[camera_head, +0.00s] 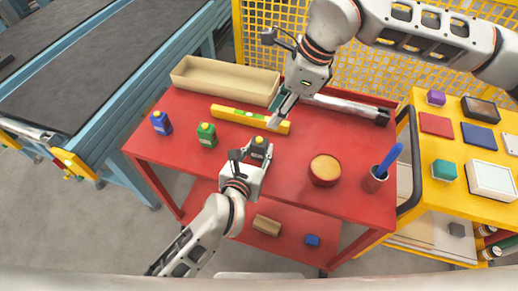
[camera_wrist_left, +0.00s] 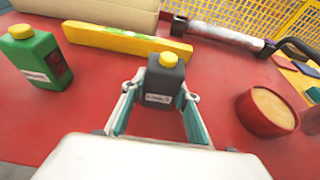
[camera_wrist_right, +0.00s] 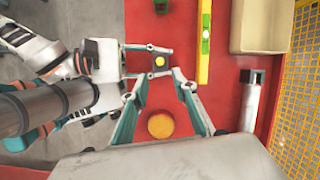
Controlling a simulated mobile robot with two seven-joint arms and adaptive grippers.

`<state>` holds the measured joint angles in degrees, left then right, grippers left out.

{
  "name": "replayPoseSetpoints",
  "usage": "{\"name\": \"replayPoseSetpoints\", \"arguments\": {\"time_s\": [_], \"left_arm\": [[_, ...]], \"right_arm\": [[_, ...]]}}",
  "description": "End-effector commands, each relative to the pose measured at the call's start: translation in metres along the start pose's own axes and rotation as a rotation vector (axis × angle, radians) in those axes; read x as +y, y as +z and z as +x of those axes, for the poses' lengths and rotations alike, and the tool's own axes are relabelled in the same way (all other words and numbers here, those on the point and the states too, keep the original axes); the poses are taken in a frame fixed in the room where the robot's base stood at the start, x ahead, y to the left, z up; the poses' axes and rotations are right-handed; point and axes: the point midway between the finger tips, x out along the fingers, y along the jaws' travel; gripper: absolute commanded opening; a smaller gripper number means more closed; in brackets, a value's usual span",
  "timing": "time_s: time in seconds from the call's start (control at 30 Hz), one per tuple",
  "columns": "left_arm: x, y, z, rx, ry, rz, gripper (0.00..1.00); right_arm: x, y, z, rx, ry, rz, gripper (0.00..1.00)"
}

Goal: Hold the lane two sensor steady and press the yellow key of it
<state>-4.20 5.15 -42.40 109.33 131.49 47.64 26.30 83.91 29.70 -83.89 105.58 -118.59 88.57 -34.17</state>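A dark grey sensor with a yellow key on top (camera_head: 259,148) stands upright on the red table. Its label faces the left wrist view (camera_wrist_left: 164,82) but is too small to read. My left gripper (camera_head: 251,155) has its fingers on both sides of the sensor body and looks closed on it. My right gripper (camera_head: 279,121) is above the table, behind the sensor, pointing down. In the right wrist view its fingers (camera_wrist_right: 160,77) are apart with nothing between them. The sensor shows beyond their tips (camera_wrist_right: 160,65), with the yellow key uncovered.
A green bottle-shaped unit (camera_head: 207,135) and a blue one (camera_head: 161,123) stand to the left. A yellow level (camera_head: 232,115) lies behind the sensor, near a beige tray (camera_head: 205,77). A round red tub (camera_head: 325,170) and a red cup with a blue handle (camera_head: 376,179) are right.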

Motion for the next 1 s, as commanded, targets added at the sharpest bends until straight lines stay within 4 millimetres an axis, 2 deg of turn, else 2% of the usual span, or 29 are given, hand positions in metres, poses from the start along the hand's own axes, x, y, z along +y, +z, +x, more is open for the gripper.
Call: {"name": "replayPoseSetpoints", "arguments": {"time_s": [0.17,0.3,1.0], "left_arm": [[0.0002,-0.0002,-0.0001,0.0,0.0,0.001,0.05],[0.0002,-0.0003,-0.0001,0.0,0.0,0.001,0.05],[0.0003,-0.0004,-0.0001,0.001,0.0,0.001,0.05]], "right_arm": [[0.0,0.0,0.0,0.0,0.0,0.0,0.28],[0.0,0.0,0.0,0.0,0.0,0.0,0.0],[0.0,0.0,0.0,0.0,0.0,0.0,0.0]]}}
